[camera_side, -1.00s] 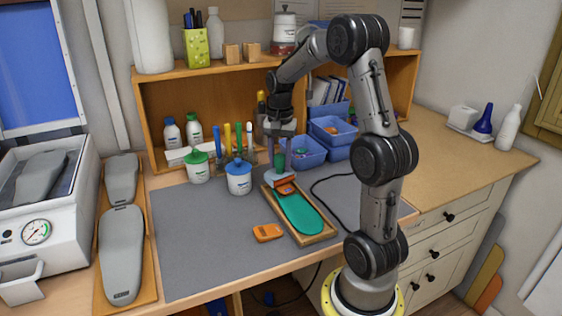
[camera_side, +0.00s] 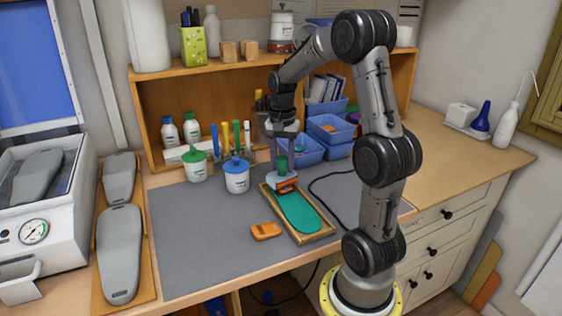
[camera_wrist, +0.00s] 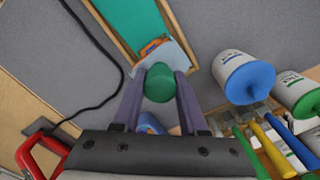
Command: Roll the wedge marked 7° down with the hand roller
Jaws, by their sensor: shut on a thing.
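My gripper (camera_wrist: 160,100) is shut on the green handle of the hand roller (camera_wrist: 160,83); the roller in the side view (camera_side: 282,163) is upright. Its pale lower part is at the far end of the teal insole (camera_side: 298,212), which lies in a wooden tray (camera_side: 318,240). An orange wedge (camera_side: 288,184) shows right at the roller's lower part, on the insole; it is partly covered in the wrist view (camera_wrist: 152,47). Whether the roller touches it I cannot tell. A second orange wedge (camera_side: 265,231) lies on the mat left of the tray. No degree marks are readable.
A blue-lidded pot (camera_side: 237,176) and a green-lidded pot (camera_side: 195,166) stand left of the tray. Blue bins (camera_side: 330,128) and upright tools are behind. A black cable (camera_side: 318,183) curves on the right. The mat's left part (camera_side: 185,240) is clear.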

